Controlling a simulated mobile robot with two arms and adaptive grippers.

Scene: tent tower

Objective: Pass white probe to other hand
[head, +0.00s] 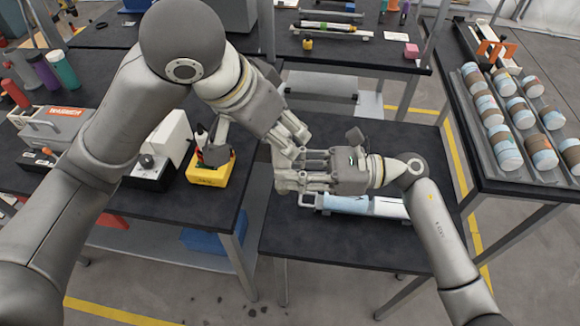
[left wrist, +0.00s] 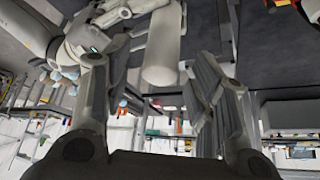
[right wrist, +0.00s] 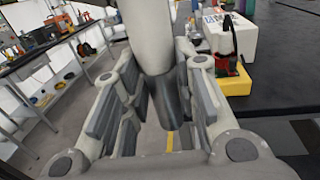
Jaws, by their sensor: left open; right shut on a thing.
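The white probe shows as a pale cylinder in the left wrist view (left wrist: 164,50) and in the right wrist view (right wrist: 150,35), where its lower part is grey. My right gripper (head: 290,174) is shut on the probe. My left gripper (head: 293,140) is open, just above the right one, and the two sets of fingers nearly meet in the head view. In the left wrist view the probe's free end lies between the spread left fingers, with no clear contact. In the head view the grippers hide most of the probe.
A dark table (head: 330,242) lies below, with a blue-and-white tube (head: 345,204) in a holder. A yellow box (head: 212,176) stands on the left table. A rack of several banded cylinders (head: 508,152) is at right. The front of the lower table is clear.

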